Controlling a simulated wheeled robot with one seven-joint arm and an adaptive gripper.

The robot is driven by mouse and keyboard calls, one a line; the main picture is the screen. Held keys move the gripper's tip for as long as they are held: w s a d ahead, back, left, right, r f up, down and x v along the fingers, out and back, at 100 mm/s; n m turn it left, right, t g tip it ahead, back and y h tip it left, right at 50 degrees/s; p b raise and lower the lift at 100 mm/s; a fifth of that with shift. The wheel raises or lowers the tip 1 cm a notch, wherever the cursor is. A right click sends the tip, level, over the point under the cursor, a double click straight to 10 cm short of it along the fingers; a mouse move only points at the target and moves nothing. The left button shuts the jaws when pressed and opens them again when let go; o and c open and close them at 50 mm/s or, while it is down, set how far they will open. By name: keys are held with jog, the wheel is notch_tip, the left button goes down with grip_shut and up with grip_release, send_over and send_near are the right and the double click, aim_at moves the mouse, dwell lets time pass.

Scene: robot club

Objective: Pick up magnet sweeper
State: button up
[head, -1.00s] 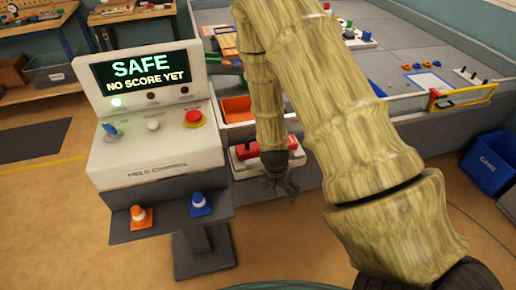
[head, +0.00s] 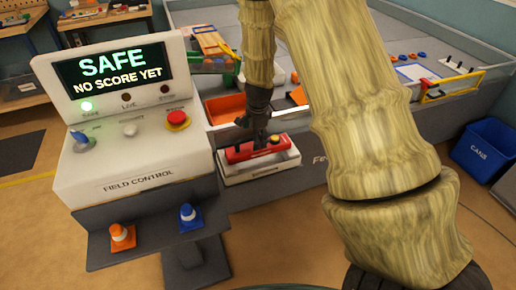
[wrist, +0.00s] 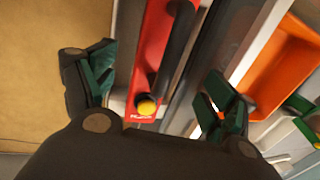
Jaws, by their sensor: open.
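The magnet sweeper appears to be the red bar-shaped tool (head: 243,151) with a dark handle and a yellow knob, lying in a white tray (head: 262,172) on the front of the field table. In the wrist view the red tool (wrist: 153,60) shows its black handle and yellow button, between my two fingers. My gripper (head: 262,138) is above the tray, close over the tool. In the wrist view my gripper (wrist: 160,95) is open, with a finger on either side of the tool. I cannot tell whether either finger touches it.
An orange bin (head: 226,108) is behind the tray. A blue cans bin (head: 487,148) stands at the right.

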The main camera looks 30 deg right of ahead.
jog(key=shift+w+d+f, duration=0.15)
jog(key=shift+f, duration=0.95)
jog(key=shift+w+d+f, duration=0.1)
jog(key=shift+d+f, duration=0.1)
jog(key=shift+f, duration=0.95)
jog(key=shift+w+d+f, duration=0.15)
jog(key=shift+f, duration=0.95)
jog(key=c, duration=1.4)
jog(key=shift+r, duration=0.1)
jog(key=shift+r, duration=0.55)
notch_tip(320, 180, up, 2)
jog(key=shift+r, duration=0.1)
jog(key=s+a, duration=0.3)
jog(key=s, duration=0.1)
jog(key=s+a+r+b, duration=0.1)
jog(key=s+a, duration=0.2)
jog(key=s, duration=0.1)
jog(key=s+a, duration=0.3)
jog(key=s, duration=0.2)
jog(key=shift+s+r+b, duration=0.1)
jog(key=shift+r+b, duration=0.2)
